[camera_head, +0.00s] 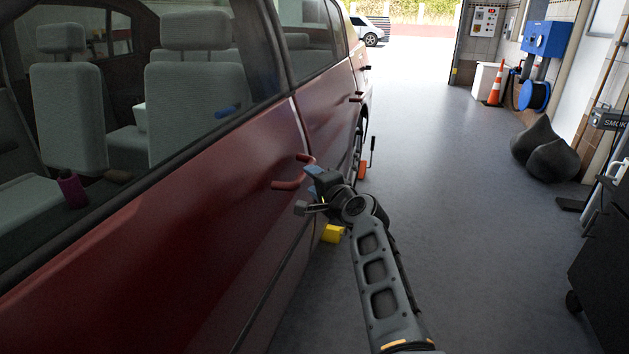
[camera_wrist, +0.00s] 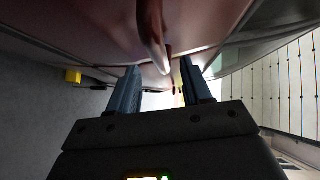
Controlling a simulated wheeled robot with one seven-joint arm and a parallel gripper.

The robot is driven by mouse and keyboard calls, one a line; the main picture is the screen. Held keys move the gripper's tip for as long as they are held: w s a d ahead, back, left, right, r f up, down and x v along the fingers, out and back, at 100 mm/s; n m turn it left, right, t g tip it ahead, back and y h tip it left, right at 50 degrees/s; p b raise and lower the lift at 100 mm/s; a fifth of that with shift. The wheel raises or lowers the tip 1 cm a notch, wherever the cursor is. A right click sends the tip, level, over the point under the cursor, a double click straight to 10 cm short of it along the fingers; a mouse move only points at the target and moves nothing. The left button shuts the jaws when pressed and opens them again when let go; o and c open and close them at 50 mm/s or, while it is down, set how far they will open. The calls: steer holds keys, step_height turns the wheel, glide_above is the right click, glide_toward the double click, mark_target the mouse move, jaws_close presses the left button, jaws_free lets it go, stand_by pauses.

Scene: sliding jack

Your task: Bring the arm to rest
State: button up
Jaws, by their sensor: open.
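My gripper (camera_head: 311,190) is beside the dark red car (camera_head: 225,200), close to a door handle (camera_head: 290,184) in the head view. In the wrist view my gripper (camera_wrist: 161,85) shows two fingers apart with a gap between them. The red door handle (camera_wrist: 153,35) hangs in front of the fingers there, and nothing is visibly held. My arm stretches forward from the bottom of the head view along the car's side. Whether a finger touches the handle or door cannot be told.
A yellow block (camera_head: 333,233) is on the floor by the car, near my arm. An orange item (camera_head: 362,170) stands by a wheel. Dark sacks (camera_head: 546,152), a traffic cone (camera_head: 495,86) and a dark cabinet (camera_head: 603,270) are at the right. The middle floor is clear.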

steer(key=s+d+f+n+h+p, duration=0.2)
steer(key=s+d+f+h+p, duration=0.1)
steer(key=s+d+f, duration=1)
steer(key=s+d+f+n+h+p, duration=0.1)
steer(key=s+d+n, duration=0.15)
steer(key=s, duration=0.75)
steer(key=s+d+f+n+h+p, duration=0.15)
steer(key=s+d, duration=0.25)
steer(key=s, duration=0.6)
steer(key=s+r+n+p, duration=0.1)
steer(key=s+r, duration=0.3)
steer(key=s, duration=0.7)
steer(key=s+r+n+p, duration=0.2)
steer(key=s+r, duration=0.1)
steer(key=s, duration=0.7)
steer(key=s+a+r+n+p, duration=0.2)
steer(key=s+r, duration=1.2)
steer(key=r, duration=0.3)
steer(key=shift+s+n+h+p, duration=0.3)
steer(key=shift+s+n+h, duration=0.1)
steer(key=shift+h, duration=0.05)
steer(key=shift+a, duration=0.1)
